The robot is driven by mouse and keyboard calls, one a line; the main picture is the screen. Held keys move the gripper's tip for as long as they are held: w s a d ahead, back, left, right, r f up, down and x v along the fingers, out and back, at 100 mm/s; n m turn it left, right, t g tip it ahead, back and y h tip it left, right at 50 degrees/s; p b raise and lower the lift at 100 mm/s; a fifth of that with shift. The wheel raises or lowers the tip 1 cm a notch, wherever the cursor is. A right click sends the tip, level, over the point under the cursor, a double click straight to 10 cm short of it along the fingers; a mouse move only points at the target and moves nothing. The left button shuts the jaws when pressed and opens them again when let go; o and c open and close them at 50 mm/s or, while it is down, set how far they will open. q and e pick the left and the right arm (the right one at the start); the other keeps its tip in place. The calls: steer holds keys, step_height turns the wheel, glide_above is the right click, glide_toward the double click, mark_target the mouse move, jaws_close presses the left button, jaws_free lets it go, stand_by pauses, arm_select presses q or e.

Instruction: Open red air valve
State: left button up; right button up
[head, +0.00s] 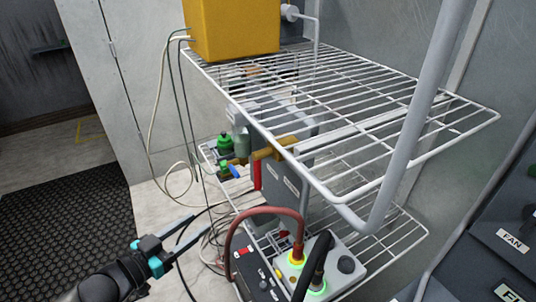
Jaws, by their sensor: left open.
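The red valve handle (257,174) shows as a narrow upright red bar, hanging down just below a brass pipe fitting (272,149) between the wire shelves. A small blue lever (235,171) and green fittings (224,140) are just left of it. My left gripper (160,252), black with teal parts, is at the lower left. It is open, apart from the valve, below and left of it. My right gripper is not in view.
A wire shelf (345,100) overhangs the valve's right side. A yellow box (235,28) stands on it. Below are a grey control box with a red hose (265,210) and black cable. Loose cables hang at left. A dark floor mat (70,215) lies left.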

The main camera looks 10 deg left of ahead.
arm_select(q)
steer(key=s+d+r+m+g+h+p, duration=0.15)
steer(key=d+r+h, duration=0.35)
steer(key=r, duration=0.6)
steer(key=p+x, duration=0.1)
steer(key=x, duration=1.4)
steer(key=shift+d+f+m+y, duration=0.3)
steer(key=shift+f+m+y, duration=0.05)
steer(key=shift+m+y, duration=0.1)
steer(key=shift+s, duration=0.15)
jaws_close()
